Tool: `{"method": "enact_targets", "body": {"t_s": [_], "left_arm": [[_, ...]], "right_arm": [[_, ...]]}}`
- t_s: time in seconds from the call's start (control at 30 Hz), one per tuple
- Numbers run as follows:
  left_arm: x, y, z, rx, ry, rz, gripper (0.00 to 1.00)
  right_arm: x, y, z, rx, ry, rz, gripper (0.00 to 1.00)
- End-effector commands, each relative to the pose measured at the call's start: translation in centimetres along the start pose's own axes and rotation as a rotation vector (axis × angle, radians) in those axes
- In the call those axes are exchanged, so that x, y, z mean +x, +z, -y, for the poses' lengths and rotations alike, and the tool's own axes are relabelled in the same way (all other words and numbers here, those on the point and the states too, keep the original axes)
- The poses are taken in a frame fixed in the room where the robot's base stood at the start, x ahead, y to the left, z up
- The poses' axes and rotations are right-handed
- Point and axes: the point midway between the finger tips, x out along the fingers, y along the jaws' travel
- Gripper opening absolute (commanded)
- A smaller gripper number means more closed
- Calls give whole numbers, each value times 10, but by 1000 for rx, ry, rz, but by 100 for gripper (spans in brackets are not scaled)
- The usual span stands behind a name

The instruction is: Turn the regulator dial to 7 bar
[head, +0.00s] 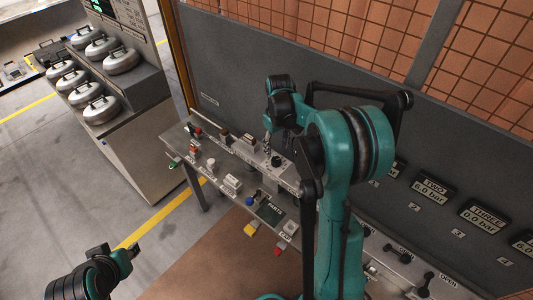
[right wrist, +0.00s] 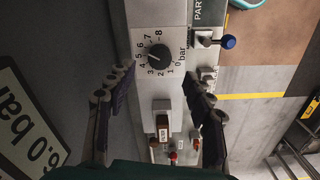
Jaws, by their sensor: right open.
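The regulator dial (right wrist: 160,53) is a black round knob on a grey panel, ringed by figures 0 to 8 and the word bar. It also shows small on the bench in the head view (head: 276,161). Where its pointer stands is too small to read for certain. My right gripper (right wrist: 157,84) is open, with its fingers apart and nothing visible between them; the dial appears beyond the fingertips, apart from them. In the head view my right gripper (head: 267,143) is just left of the dial. My left gripper (head: 124,254) is at the lower left, away from the bench.
Displays on the wall panel read TWO 6.0 bar (head: 431,190) and THREE 0.0 bar (head: 484,215). A blue-knobbed lever (head: 250,201), switches and buttons line the bench. Several silver canisters (head: 121,59) stand on racks at left.

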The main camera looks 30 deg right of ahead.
Motion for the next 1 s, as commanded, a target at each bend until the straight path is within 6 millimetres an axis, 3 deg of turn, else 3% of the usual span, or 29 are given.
{"method": "enact_targets", "body": {"t_s": [0.33, 0.73, 0.77, 0.93, 1.0], "left_arm": [[12, 9, 0, 0, 0, 0, 30], [14, 10, 0, 0, 0, 0, 30], [14, 10, 0, 0, 0, 0, 30], [14, 10, 0, 0, 0, 0, 30], [14, 10, 0, 0, 0, 0, 30]], "right_arm": [[56, 0, 0, 0, 1, -2, 52], [66, 0, 0, 0, 1, -2, 52], [66, 0, 0, 0, 1, -2, 50], [66, 0, 0, 0, 1, -2, 5], [66, 0, 0, 0, 1, -2, 2]]}}
